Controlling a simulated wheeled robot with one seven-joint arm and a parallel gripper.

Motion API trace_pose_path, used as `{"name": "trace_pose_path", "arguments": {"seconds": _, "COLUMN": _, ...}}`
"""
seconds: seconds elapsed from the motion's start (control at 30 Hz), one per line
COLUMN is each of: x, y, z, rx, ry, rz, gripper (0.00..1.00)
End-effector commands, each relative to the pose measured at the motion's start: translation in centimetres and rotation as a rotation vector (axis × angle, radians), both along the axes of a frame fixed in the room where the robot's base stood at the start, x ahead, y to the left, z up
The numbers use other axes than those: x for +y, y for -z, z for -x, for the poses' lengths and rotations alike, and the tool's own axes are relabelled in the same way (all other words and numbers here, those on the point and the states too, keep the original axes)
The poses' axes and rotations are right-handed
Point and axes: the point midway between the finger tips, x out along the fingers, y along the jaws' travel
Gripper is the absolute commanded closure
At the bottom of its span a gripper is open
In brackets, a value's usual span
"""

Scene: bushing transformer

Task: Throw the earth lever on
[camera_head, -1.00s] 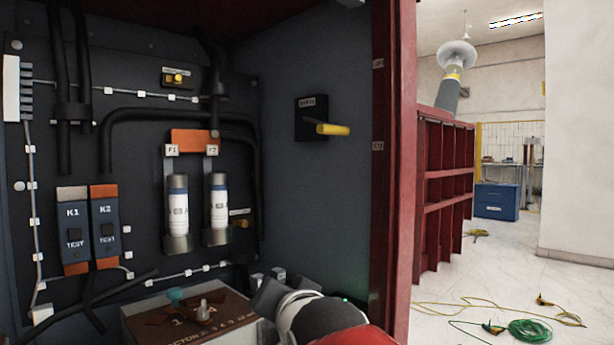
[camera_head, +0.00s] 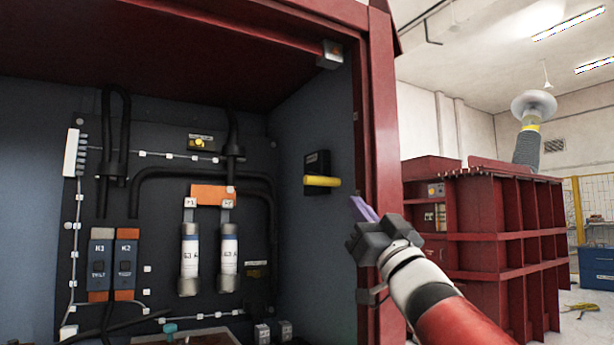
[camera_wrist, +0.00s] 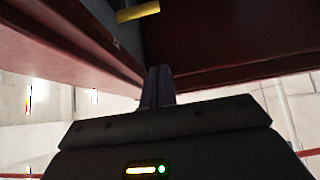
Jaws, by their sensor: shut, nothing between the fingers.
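The earth lever is a yellow handle (camera_head: 322,181) on a black switch box (camera_head: 316,163), mounted on the right inner wall of the cabinet. The handle sticks out towards the right in the head view. It also shows at the top of the wrist view as a yellow bar (camera_wrist: 138,11). My gripper (camera_head: 362,208) is to the right of the handle and a little below it, in front of the red door post. Its fingers (camera_wrist: 158,86) are together, with nothing between them. A gap shows between the fingertips and the handle. The switch box's label is too small to read.
The red cabinet post (camera_head: 374,150) stands right behind my gripper. A red transformer tank (camera_head: 490,260) stands outside at right.

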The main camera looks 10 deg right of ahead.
Motion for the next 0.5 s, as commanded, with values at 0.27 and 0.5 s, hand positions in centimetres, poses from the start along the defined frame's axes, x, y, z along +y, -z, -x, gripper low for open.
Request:
{"name": "trace_pose_path", "arguments": {"seconds": 0.27, "x": 1.4, "y": -4.5, "z": -4.5, "rx": 0.002, "ry": -0.001, "rz": -0.002, "gripper": 1.0}}
{"name": "trace_pose_path", "arguments": {"seconds": 0.5, "x": 2.6, "y": -8.1, "z": -8.2, "rx": 0.001, "ry": -0.002, "rz": -0.003, "gripper": 1.0}}
